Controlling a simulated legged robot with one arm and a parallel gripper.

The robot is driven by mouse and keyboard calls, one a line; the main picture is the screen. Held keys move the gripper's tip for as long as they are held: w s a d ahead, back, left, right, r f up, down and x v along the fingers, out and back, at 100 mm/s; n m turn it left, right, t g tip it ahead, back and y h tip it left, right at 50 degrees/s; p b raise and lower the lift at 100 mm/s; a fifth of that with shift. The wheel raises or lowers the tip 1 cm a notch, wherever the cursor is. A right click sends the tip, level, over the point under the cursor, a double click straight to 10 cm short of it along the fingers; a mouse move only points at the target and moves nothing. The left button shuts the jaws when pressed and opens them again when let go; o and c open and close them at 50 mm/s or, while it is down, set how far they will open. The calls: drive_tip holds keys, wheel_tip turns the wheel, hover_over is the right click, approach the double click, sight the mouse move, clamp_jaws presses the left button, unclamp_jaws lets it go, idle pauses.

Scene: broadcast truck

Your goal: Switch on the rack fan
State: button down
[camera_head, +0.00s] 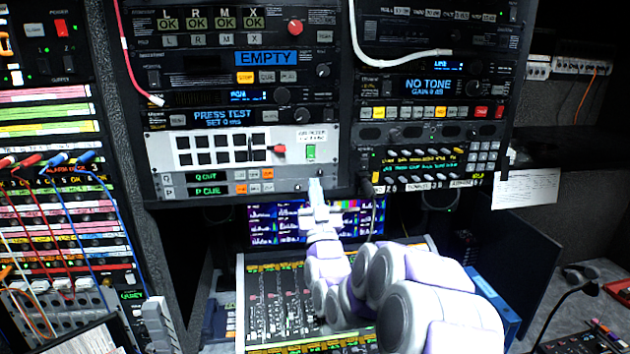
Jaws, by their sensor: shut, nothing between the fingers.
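A light grey panel (215,150) with several black square openings sits low in the left equipment rack. At its right end are a red knob or lever (280,150), a small white label (311,135) whose print is too small to read surely, and a green switch (310,151) below the label. I cannot tell which control is the fan's, or the switch's position. My gripper (316,184) is shut and empty, pointing up just below the green switch, near the lower edge of the rack. It looks apart from the switch, but depth is hard to judge.
Below the grey panel are two rows reading Q OUT (208,177) and P CUE (208,191). A mixing console (270,290) lies under my arm, with a lit monitor (275,222) behind it. A patch bay (65,210) with cables stands at left. A white cable (400,61) hangs across the right rack.

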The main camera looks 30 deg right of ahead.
drive_tip(key=s+f, duration=0.3)
drive_tip(key=f, duration=0.2)
drive_tip(key=shift+s+a, duration=0.35)
drive_tip(key=shift+w+b, duration=0.1)
drive_tip(key=shift+b, duration=0.2)
drive_tip(key=w+a+f+n+g+y+b, duration=0.1)
drive_tip(key=a+f+n+g+y+b, duration=0.2)
drive_tip(key=a+f+g+y, duration=0.55)
drive_tip(key=s+a+f+g+h+b, duration=0.2)
drive_tip(key=s+a+f+g, duration=0.15)
drive_tip(key=s+f, duration=0.45)
drive_tip(key=s+a+f+g+b, duration=0.1)
drive_tip(key=s+f+g+b, duration=0.1)
drive_tip(key=s, duration=1)
drive_tip(key=s+a+f+g+b, duration=0.1)
drive_tip(key=s+f+g, duration=0.4)
drive_tip(key=s, duration=0.7)
drive_tip(key=s+a+f+g+b, duration=0.2)
drive_tip(key=s+g, duration=0.5)
drive_tip(key=s, duration=0.5)
drive_tip(key=shift+s+a+f+b, duration=0.3)
drive_tip(key=shift+a+f, duration=0.1)
drive_tip(key=shift+f, duration=0.5)
